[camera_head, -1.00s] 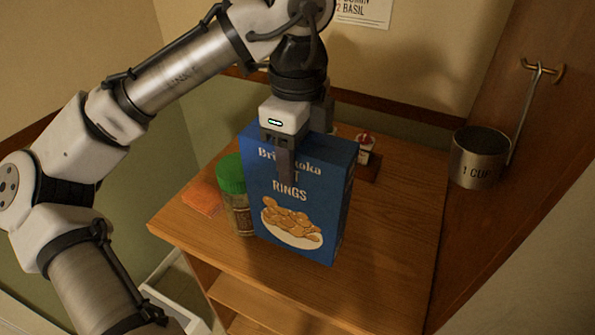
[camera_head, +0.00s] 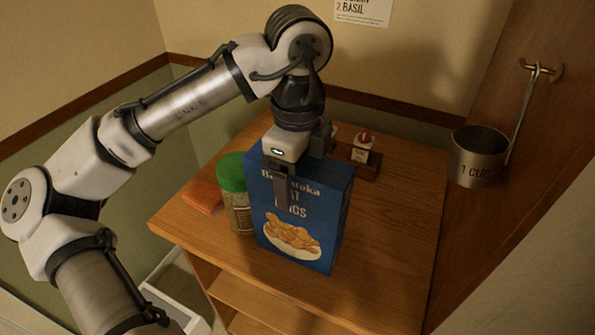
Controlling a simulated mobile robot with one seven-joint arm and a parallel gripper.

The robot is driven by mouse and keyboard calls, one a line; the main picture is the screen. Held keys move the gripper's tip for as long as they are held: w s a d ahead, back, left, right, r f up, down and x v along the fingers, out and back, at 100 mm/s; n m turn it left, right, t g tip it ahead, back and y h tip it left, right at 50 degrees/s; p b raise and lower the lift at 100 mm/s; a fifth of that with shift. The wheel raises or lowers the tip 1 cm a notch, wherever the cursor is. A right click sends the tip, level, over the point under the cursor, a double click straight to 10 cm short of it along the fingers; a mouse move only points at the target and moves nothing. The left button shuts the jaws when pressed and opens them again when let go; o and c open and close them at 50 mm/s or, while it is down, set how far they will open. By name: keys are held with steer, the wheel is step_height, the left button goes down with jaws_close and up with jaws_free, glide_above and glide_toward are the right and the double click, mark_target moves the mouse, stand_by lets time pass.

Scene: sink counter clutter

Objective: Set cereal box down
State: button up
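The blue cereal box (camera_head: 297,235) stands upright at the middle of the wooden counter top, with its front face showing a bowl of rings. My gripper (camera_head: 281,185) reaches down from above and is shut on the top of the box. One dark finger lies flat over the front label. The other finger is hidden behind the box. The box's lower edge is at or very close to the wood; I cannot tell whether it touches.
A green-lidded jar (camera_head: 233,185) stands close on the box's left. An orange packet (camera_head: 203,195) lies farther left. A small red-capped container (camera_head: 363,145) is on a dark tray (camera_head: 364,168) behind. A metal cup (camera_head: 478,160) hangs at right. The counter's right side (camera_head: 400,230) is clear.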

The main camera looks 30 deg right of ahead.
steer(key=shift+r, duration=0.1)
step_height(320, 180, up, 12)
steer(key=shift+r+b, duration=0.1)
steer(key=shift+b, duration=0.3)
stand_by(0.4)
